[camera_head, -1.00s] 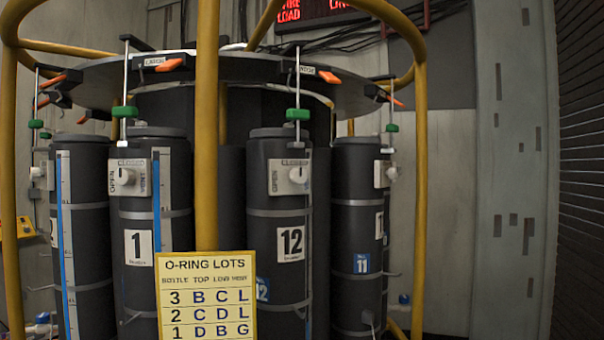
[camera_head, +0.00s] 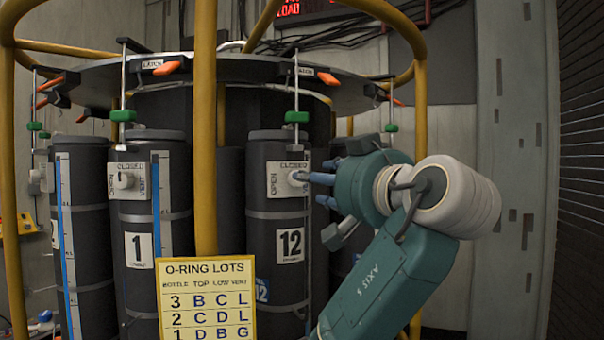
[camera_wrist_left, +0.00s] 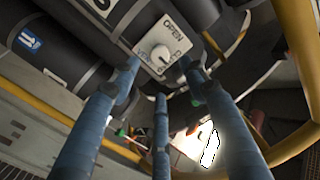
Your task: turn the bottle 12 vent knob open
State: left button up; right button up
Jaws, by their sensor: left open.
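Bottle 12 (camera_head: 280,212) is a dark cylinder with a white 12 label. Its vent plate (camera_head: 279,190) reads CLOSED at the top and OPEN at the left. The round white vent knob (camera_head: 294,178) is partly covered by my fingers; it also shows in the left wrist view (camera_wrist_left: 160,55). I cannot tell for sure where it points. My left gripper (camera_head: 312,179) reaches in from the right, its blue fingers at the knob. In the left wrist view the fingers (camera_wrist_left: 161,76) are spread around the knob; contact is unclear. My right gripper is in neither view.
Bottle 1 (camera_head: 138,215), with its own knob (camera_head: 124,181), stands to the left. A yellow post (camera_head: 205,130) and an O-ring lots sign (camera_head: 206,300) stand in front. Another yellow post (camera_head: 420,110) stands right. A round platform (camera_head: 240,68) overhangs the bottles.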

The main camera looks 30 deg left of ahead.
pick_arm(q)
jog(key=p+x, duration=0.3)
jog(key=x, duration=0.5)
jog(key=shift+a+p, duration=0.15)
jog(key=shift+p, duration=0.15)
grip_shut()
